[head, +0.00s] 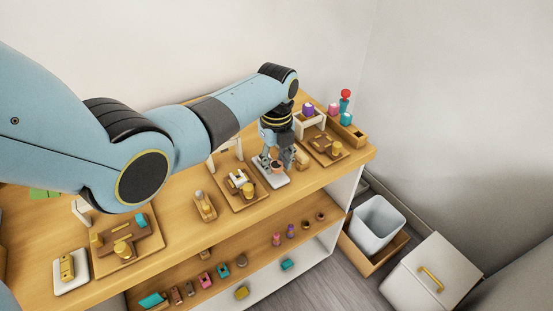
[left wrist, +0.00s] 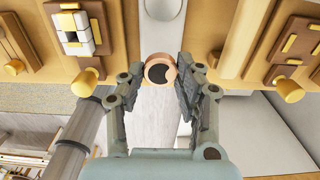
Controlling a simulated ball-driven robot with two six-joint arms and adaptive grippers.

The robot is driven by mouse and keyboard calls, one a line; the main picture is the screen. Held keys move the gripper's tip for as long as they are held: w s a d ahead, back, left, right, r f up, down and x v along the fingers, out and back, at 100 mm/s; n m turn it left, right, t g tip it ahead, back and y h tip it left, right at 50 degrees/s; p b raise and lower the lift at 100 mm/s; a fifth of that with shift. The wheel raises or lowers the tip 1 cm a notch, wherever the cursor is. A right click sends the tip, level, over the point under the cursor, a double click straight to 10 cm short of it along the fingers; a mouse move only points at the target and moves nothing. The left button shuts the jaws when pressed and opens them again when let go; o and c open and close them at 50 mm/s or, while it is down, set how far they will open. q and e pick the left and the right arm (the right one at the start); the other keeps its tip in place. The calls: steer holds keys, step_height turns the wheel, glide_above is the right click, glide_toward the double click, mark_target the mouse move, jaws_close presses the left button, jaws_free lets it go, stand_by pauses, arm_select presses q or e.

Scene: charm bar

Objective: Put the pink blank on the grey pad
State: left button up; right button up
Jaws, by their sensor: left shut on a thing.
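My left gripper (head: 273,164) is over the back right part of the bench. Its fingers are shut on a small round salmon-pink blank (head: 277,169), which has a dark round centre. In the left wrist view the blank (left wrist: 154,70) sits between the two fingertips. A pale grey-white pad (head: 281,181) lies right below the gripper in the head view. In the left wrist view a pale round spot (left wrist: 162,6) shows at the top, beyond the blank. I cannot tell whether the blank touches the pad. My right gripper is in neither view.
Wooden fixtures with brass knobs stand on both sides, one at left (head: 246,196) and one at right (head: 326,148). A wooden tray (head: 352,138) and small coloured pieces are at the back right. A lower shelf (head: 255,258) holds several small pieces. A grey bin (head: 378,225) stands on the floor.

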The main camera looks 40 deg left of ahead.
arm_select(q)
steer(key=shift+f, duration=0.2)
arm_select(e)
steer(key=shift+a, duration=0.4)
arm_select(q)
steer(key=shift+f, duration=0.2)
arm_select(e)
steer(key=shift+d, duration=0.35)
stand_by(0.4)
arm_select(q)
steer(key=shift+f, duration=0.4)
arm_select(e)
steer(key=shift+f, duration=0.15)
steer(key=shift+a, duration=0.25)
arm_select(q)
steer(key=shift+f, duration=0.45)
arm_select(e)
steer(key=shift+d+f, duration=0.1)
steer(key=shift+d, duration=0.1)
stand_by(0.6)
arm_select(q)
steer(key=o, duration=1)
steer(key=shift+o, duration=0.2)
